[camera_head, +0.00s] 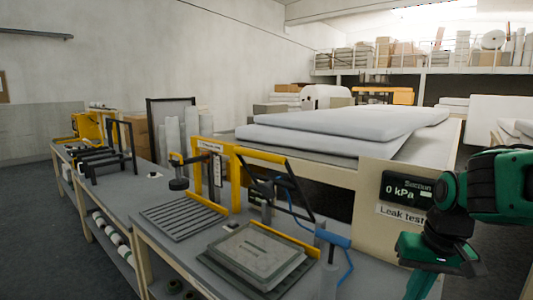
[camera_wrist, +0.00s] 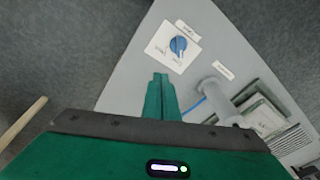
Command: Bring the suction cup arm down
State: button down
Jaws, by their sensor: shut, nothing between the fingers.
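A black hinged arm (camera_head: 284,186) with a blue hose stands raised and tilted behind the grey square plate (camera_head: 258,250); it looks like the suction cup arm. Its cup is too small to make out. The plate lies flat on the bench and also shows at the right of the wrist view (camera_wrist: 258,117). A grey cylinder with a blue handle-like part (camera_head: 332,238) stands right of the plate. My gripper (camera_head: 420,284) is at the right, apart from the arm and plate. In the wrist view my gripper (camera_wrist: 160,78) has its green fingers together and empty, above the bench.
A blue knob (camera_wrist: 178,45) sits on a white panel on the bench. A "Suction 0 kPa" display (camera_head: 407,190) stands behind. A slatted grey rack (camera_head: 183,217) and a yellow frame (camera_head: 235,180) are left of the plate. White wadding slabs (camera_head: 340,125) lie behind.

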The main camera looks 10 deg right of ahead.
jog(key=w+a+r+n+t+y, duration=0.1)
jog(key=w+a+r+t+y, duration=0.15)
jog(key=w+r, duration=0.6)
jog(key=w+a+r+n+t+y, duration=0.1)
jog(key=w+a+r+n+t, duration=0.15)
jog(key=w, duration=1.15)
jog(key=w+a+r+t+y, duration=0.1)
jog(key=w+a+r+y, duration=0.1)
jog(key=r, duration=0.4)
jog(key=w+a+r+n+t+y, duration=0.1)
jog(key=w+a+r+y, duration=0.1)
jog(key=w+r, duration=0.3)
jog(key=w+a+r+n+t+y, duration=0.1)
jog(key=w+a+r+t+y, duration=0.1)
jog(key=r, duration=0.4)
jog(key=shift+w+a+r+y, duration=0.35)
jog(key=shift+w+a+y, duration=0.15)
jog(key=shift+w+y, duration=0.4)
jog(key=w+a+f, duration=0.4)
jog(key=w+a, duration=0.1)
jog(key=a, duration=0.4)
jog(key=shift+a+f, duration=0.15)
jog(key=shift+f, duration=0.25)
